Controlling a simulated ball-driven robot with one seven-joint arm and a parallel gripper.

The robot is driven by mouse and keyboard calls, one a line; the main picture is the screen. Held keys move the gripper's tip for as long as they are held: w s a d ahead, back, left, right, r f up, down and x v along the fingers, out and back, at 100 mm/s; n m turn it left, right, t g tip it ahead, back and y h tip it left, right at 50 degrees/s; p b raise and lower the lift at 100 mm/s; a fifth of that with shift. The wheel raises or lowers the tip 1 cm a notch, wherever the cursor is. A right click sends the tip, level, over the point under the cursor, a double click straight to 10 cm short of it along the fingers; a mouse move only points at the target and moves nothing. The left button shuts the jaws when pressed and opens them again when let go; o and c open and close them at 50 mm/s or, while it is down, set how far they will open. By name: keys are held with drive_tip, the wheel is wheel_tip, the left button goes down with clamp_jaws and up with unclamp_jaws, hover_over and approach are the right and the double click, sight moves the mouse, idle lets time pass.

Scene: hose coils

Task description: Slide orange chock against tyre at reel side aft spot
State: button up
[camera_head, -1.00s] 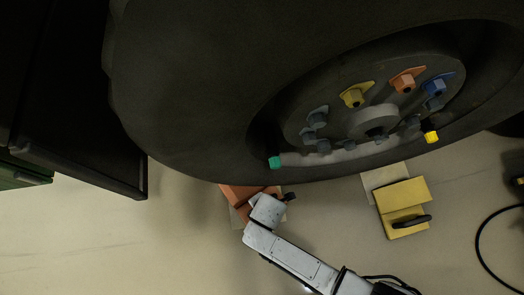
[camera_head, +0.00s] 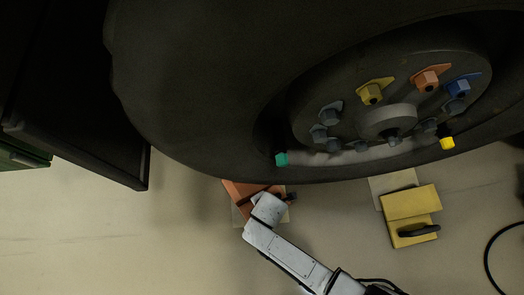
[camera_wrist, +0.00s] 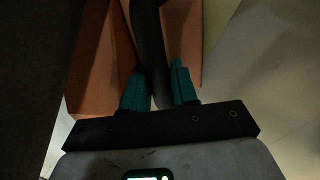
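The orange chock (camera_head: 236,190) lies on the floor at the lower left edge of the big dark tyre (camera_head: 190,100). Its upper edge meets the tyre's outline in the head view; whether they touch I cannot tell. A pale floor patch (camera_head: 237,216) shows partly under it. My gripper (camera_head: 284,199) is over the chock's right part, its fingers largely hidden there. In the wrist view, the teal fingers of my gripper (camera_wrist: 158,90) stand on both sides of the chock's dark handle (camera_wrist: 149,45) and look closed on it. The orange body (camera_wrist: 98,75) shows behind them.
A yellow chock (camera_head: 408,205) with a dark handle lies to the right, beside another pale patch (camera_head: 390,182). A dark cabinet-like block (camera_head: 85,140) stands at the left. A black hose (camera_head: 488,262) curves at the far right. Floor at the lower left is clear.

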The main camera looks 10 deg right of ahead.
clamp_jaws()
idle(0.8)
drive_tip(key=o, duration=0.6)
unclamp_jaws()
